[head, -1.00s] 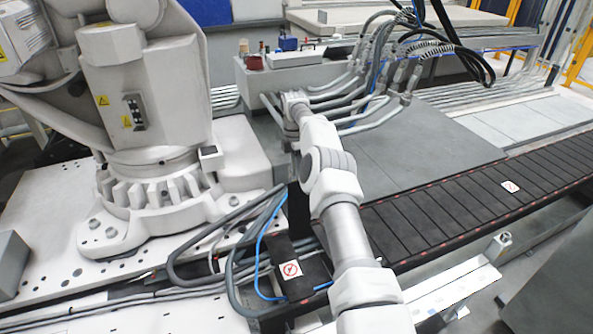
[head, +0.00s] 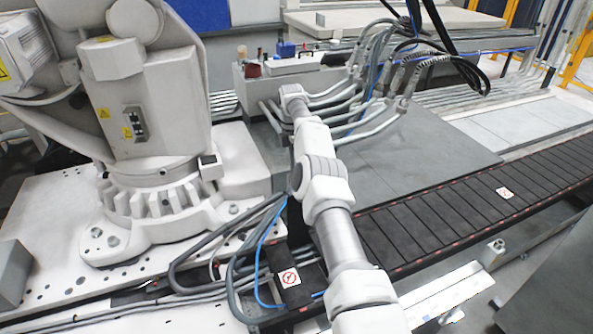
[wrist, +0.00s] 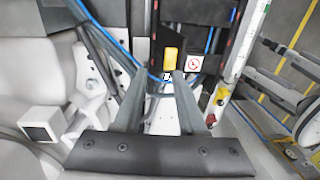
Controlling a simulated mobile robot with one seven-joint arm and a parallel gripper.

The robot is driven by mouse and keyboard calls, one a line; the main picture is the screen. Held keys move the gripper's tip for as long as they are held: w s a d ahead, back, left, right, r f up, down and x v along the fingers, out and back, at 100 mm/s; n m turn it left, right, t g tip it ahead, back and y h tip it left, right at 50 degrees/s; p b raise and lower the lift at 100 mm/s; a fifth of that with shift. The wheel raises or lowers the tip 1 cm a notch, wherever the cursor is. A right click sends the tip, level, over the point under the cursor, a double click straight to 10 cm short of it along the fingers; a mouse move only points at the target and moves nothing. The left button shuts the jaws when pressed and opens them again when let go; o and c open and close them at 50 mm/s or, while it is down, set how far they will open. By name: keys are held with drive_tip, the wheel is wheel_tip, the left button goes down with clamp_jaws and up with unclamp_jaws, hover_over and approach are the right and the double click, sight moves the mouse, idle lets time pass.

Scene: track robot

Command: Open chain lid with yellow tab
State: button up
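The yellow tab (wrist: 170,60) shows in the wrist view on a dark chain lid (wrist: 171,17), just beyond my fingertips and roughly between them. My gripper (wrist: 160,78) is open, its two grey fingers apart with nothing between them. I cannot tell whether either finger touches the tab. In the head view the black cable chain (head: 450,212) runs from the middle to the right edge. My arm crosses in front of it; I cannot make out my gripper or the yellow tab there.
A black cover with a no-step sticker (head: 289,278) lies beside blue and grey cables (head: 225,270). A large white industrial robot (head: 150,120) stands on a plate at left. Grey hoses (head: 360,100) run behind my wrist. A grey flat cover (head: 400,150) lies behind the chain.

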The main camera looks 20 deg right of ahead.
drive_tip(key=shift+w+a+r+p, duration=0.1)
drive_tip(key=shift+w+r+p, duration=0.05)
drive_tip(key=shift+r+p, duration=1.6)
drive_tip(key=shift+w+a+r+p, duration=0.1)
drive_tip(key=shift+r+p, duration=0.95)
drive_tip(key=shift+p, duration=1.25)
